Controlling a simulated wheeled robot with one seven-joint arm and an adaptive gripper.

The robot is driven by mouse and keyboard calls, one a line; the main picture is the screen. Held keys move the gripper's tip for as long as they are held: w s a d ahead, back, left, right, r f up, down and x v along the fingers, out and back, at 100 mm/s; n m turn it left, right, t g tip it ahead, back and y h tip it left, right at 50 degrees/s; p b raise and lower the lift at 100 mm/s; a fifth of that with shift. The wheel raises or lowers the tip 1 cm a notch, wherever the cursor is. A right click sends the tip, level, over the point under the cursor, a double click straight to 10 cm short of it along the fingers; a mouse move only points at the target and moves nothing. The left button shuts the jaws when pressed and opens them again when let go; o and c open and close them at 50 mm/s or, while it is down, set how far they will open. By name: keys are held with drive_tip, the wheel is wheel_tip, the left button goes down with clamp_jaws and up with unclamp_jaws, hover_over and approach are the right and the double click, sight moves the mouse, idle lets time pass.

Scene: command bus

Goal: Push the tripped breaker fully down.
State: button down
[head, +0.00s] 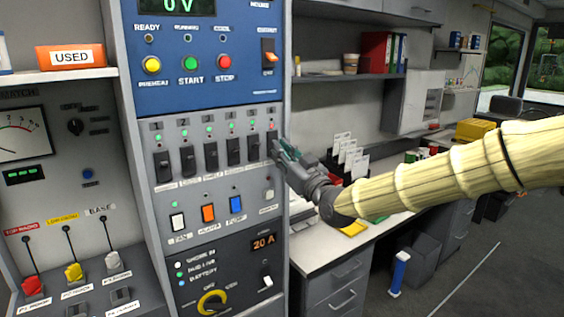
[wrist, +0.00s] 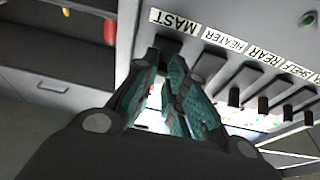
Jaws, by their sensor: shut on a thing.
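The lamp (head: 271,127) above the rightmost breaker looks red; the others look green. My gripper (head: 280,152) is at that rightmost breaker and hides most of it. In the wrist view my gripper (wrist: 164,62) has its green-padded fingers around the black breaker (wrist: 168,44) beside the MAST label (wrist: 174,20). The fingers are shut on its lever. The lever's exact angle is hidden.
The neighbouring breaker (wrist: 209,64) by the HEATER label is close beside my fingers. Below the row are the coloured rocker switches (head: 208,213) and a yellow dial (head: 212,302). A desk (head: 335,245) with card holders lies right of the panel, under my arm.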

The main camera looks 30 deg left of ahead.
drive_tip(key=shift+w+a+f+t+y+b, duration=0.1)
drive_tip(key=shift+f+t+y+b, duration=0.65)
drive_tip(key=shift+b, duration=1.7)
drive_tip(key=shift+r+y+b, duration=0.25)
drive_tip(key=shift+y+b, duration=0.2)
drive_tip(key=shift+b, duration=0.15)
drive_tip(key=c, duration=1.5)
unclamp_jaws()
drive_tip(key=shift+o, duration=0.2)
drive_tip(key=v, duration=1.2)
